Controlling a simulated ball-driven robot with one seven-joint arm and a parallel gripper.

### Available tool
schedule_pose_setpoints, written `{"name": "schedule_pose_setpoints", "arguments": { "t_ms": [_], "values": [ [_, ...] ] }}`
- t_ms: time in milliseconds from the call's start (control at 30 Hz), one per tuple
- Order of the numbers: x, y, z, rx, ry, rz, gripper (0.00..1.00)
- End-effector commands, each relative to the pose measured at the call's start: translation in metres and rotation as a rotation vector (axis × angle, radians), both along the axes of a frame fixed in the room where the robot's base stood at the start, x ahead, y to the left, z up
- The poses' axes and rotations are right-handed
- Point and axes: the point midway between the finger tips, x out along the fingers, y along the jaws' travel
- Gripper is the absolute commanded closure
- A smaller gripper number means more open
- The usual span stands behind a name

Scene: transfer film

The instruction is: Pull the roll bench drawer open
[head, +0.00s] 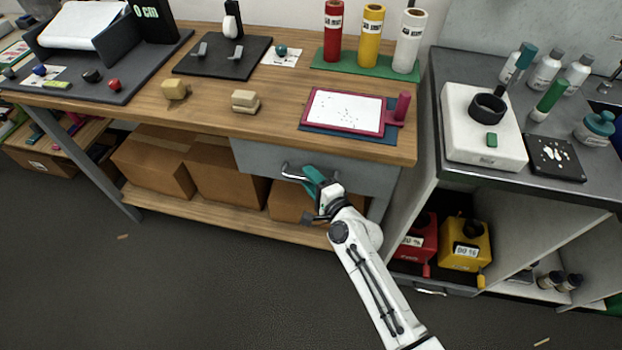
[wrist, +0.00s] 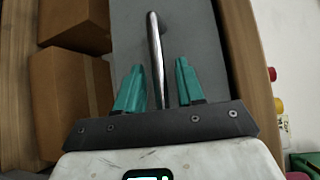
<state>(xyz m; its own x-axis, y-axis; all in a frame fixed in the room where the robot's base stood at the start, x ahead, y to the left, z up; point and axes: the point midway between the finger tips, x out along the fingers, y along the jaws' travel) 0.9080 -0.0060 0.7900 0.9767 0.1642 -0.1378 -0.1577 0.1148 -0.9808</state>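The roll bench drawer (head: 250,158) is a grey front under the wooden bench top, and it looks closed. Its metal bar handle (head: 291,170) sits on the front; in the wrist view the handle (wrist: 155,50) runs up the picture between my fingers. My gripper (head: 314,178) is at the right end of the handle. In the wrist view my gripper (wrist: 158,82) has its two teal fingers apart, one on each side of the bar, with gaps showing. The far side of the handle is partly hidden by the fingers in the head view.
Cardboard boxes (head: 155,162) stand on the lower shelf left of the drawer. The bench top (head: 215,116) carries rolls, a framed screen (head: 344,110) and small blocks. A grey cabinet (head: 440,185) with a red and a yellow container stands at right.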

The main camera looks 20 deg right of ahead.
Motion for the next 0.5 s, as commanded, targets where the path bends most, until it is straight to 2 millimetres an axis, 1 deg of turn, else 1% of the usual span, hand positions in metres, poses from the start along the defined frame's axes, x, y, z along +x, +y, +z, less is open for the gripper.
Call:
{"name": "schedule_pose_setpoints", "arguments": {
  "t_ms": [300, 500],
  "values": [
    [0.0016, 0.0006, -0.0005, 0.000, 0.001, 0.000, 0.63],
    [0.0015, 0.0005, -0.0005, 0.000, 0.000, 0.000, 0.82]
  ]
}}
